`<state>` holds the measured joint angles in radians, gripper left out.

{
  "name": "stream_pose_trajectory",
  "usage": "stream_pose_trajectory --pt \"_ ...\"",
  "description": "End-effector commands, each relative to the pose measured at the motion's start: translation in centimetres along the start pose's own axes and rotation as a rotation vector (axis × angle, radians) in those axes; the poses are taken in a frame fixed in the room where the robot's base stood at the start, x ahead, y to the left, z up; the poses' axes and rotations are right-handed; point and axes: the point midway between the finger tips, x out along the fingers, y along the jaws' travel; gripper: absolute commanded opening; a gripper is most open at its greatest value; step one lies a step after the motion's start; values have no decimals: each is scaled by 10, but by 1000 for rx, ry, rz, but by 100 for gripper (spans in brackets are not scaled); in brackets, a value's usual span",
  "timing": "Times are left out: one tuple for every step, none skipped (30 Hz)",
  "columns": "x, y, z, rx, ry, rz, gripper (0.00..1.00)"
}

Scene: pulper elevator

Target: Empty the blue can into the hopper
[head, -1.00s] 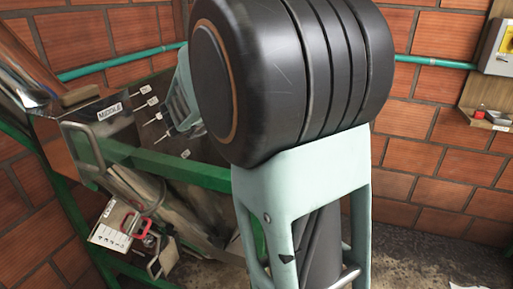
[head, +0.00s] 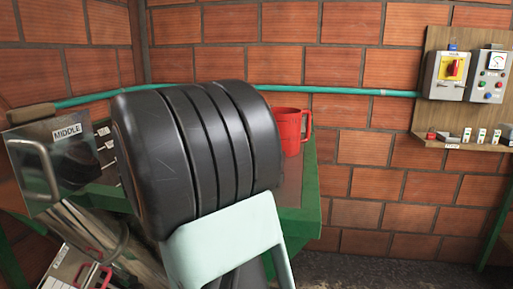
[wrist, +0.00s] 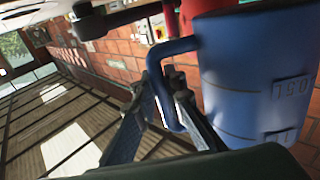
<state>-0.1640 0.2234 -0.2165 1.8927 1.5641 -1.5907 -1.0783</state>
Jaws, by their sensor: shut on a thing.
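In the wrist view the blue can (wrist: 245,85), with raised markings on its side, fills the right side. My gripper (wrist: 165,92) is shut on the can's blue handle, with a finger on each side. The can's opening and contents are out of sight, so I cannot tell its tilt. In the head view my arm's dark joint hides the blue can and my gripper. I cannot make out the hopper for certain in either view.
A red can (head: 290,130) stands on a green-framed table (head: 300,215) behind my arm. A switch panel (head: 467,85) hangs on the brick wall at right. A green pipe (head: 350,92) crosses the wall.

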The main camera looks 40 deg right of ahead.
Motion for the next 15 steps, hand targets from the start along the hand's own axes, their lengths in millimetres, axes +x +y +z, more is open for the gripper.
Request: stream_pose_trajectory --pt "2 8 10 -73 9 18 0" --pt "4 9 8 -88 21 18 0" --pt "5 11 4 -109 36 20 0" --pt "5 12 1 -122 47 20 0" --pt "6 13 -1 -137 59 21 0" --pt "7 14 -5 -158 73 21 0" --pt "8 15 -8 -172 84 22 0" --pt "9 16 -11 -186 96 21 0" --pt "10 17 -14 -207 110 22 0" --pt "10 18 -17 -221 122 22 0" --pt "11 19 -20 -235 133 22 0" --pt "12 20 -23 -255 148 22 0" --pt "13 21 -26 -270 159 22 0" --pt "13 22 -29 -284 170 22 0" --pt "14 23 -33 -304 185 22 0"
